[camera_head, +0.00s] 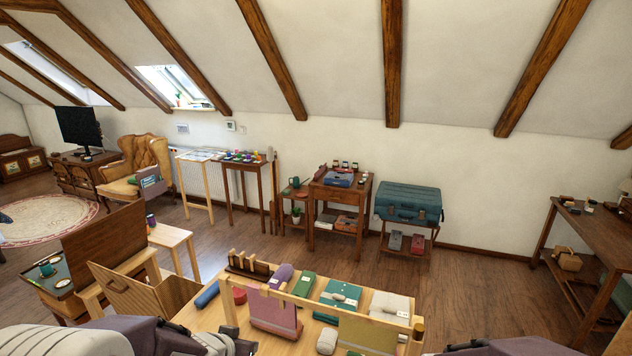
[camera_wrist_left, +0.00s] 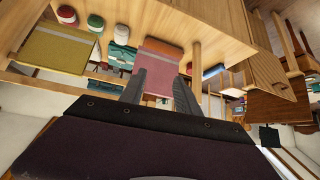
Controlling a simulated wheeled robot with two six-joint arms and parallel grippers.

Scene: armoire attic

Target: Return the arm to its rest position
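My left arm (camera_head: 165,338) comes in low at the left of the head view, in front of the light wood table (camera_head: 205,318).
A wooden box (camera_head: 125,292) stands left of the table. Wooden floor is open beyond, before a teal suitcase (camera_head: 408,203) on a stand.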

